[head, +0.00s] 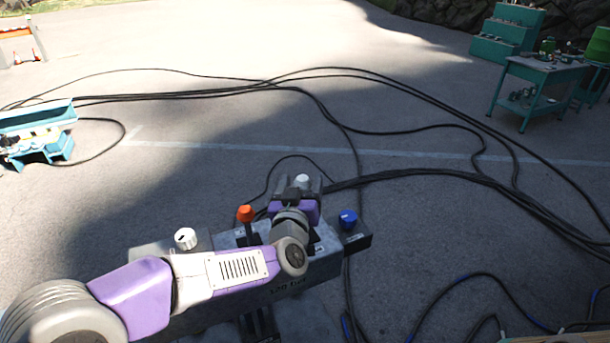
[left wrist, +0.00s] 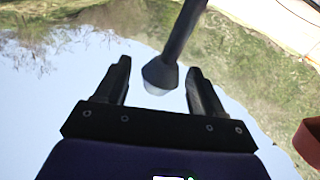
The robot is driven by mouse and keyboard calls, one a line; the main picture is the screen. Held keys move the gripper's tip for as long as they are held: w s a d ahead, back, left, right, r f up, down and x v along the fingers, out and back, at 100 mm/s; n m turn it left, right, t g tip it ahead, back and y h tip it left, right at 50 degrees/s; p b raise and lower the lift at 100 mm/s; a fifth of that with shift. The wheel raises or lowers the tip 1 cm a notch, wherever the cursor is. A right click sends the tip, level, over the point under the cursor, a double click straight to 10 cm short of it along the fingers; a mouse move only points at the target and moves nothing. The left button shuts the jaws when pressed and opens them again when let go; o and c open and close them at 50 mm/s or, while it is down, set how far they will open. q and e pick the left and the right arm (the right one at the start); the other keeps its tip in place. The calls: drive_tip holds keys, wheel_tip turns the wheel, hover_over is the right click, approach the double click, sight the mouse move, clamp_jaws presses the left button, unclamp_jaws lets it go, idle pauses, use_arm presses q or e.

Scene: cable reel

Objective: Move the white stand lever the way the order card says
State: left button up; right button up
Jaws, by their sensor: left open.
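The white lever knob (head: 302,181) stands at the far side of the grey stand (head: 325,240) in the head view. My left gripper (head: 300,189) is open, with a dark finger on either side of this knob. In the left wrist view, a dark lever shaft (left wrist: 183,35) ends in a flared knob (left wrist: 156,78) with a pale tip, between the open fingers of my left gripper (left wrist: 160,85). I see a gap on both sides of the knob. My left arm hides part of the stand. No readable order card shows. My right gripper is out of view.
An orange-knobbed lever (head: 246,213), another white knob (head: 185,238) and a blue knob (head: 348,219) are close by on the stand. Black cables (head: 420,177) cross the pavement. A teal workbench (head: 543,73) stands far right, a teal machine (head: 38,130) left.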

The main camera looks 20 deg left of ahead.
use_arm(q)
drive_tip(key=shift+x, duration=1.45)
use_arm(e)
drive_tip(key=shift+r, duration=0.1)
